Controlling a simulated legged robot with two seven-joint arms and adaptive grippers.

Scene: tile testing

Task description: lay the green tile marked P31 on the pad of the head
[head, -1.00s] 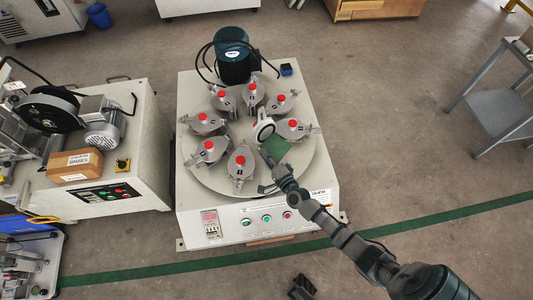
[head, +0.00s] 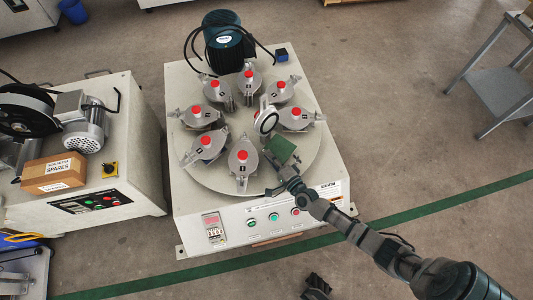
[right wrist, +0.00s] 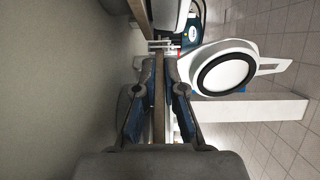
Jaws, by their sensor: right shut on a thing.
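The green tile (head: 284,150) is in my right gripper (head: 276,166), held at the front right of the round plate and tilted. My right gripper is shut on it. In the right wrist view the tile (right wrist: 159,100) shows edge-on as a thin brown strip between the fingers (right wrist: 159,88). I cannot read its mark. The tipped-up head (head: 266,121) is just behind and left of the tile, its white face with a black ring showing. In the right wrist view this face (right wrist: 224,73) is right of the fingers, apart from the tile. A dark part at the bottom edge may be my left gripper (head: 317,287).
Several closed heads with red knobs stand around the round plate (head: 215,175), close to the tile. A dark motor (head: 228,40) stands behind. A bench with a cardboard box (head: 54,173) is at left, a grey trolley (head: 500,90) at right.

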